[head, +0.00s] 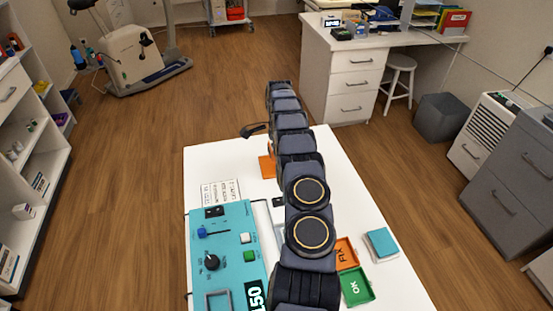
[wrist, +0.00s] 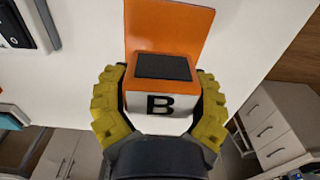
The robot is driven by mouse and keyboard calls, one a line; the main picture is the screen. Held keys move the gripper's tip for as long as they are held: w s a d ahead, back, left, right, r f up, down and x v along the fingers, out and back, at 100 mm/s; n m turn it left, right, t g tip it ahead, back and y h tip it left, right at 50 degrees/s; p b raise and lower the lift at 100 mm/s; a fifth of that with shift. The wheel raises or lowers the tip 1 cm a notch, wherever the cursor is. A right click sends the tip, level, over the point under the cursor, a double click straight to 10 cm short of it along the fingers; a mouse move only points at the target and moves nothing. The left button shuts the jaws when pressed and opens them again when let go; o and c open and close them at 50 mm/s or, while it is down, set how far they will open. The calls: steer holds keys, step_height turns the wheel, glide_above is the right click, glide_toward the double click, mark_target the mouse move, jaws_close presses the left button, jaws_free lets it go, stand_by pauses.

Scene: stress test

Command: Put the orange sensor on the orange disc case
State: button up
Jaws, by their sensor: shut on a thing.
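The orange sensor (wrist: 160,103) is a block with a white face lettered B, a dark square panel and orange edges. In the wrist view my gripper (wrist: 160,90) is shut on it, one yellow finger pad on each side. The orange disc case (wrist: 168,30) is a flat orange panel just beyond the sensor; the sensor covers its near part. I cannot tell whether they touch. In the head view the case (head: 267,167) lies on the white table, left of my arm. My arm hides most of the gripper and sensor there.
The white table (head: 205,160) carries a teal panel (head: 238,220) with knobs, and a printed card (head: 220,192). Right of my arm are an orange FIX tray (head: 345,254), a green OK tray (head: 357,286) and a teal block (head: 382,243). The table's far left is clear.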

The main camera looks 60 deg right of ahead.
steer(key=shift+w+d+f, duration=0.15)
steer(key=shift+d+f, duration=0.05)
steer(key=shift+f, duration=1.6)
steer(key=o, duration=1.2)
steer(key=shift+f, duration=0.15)
step_height(320, 180, up, 12)
steer(key=shift+r, duration=0.2)
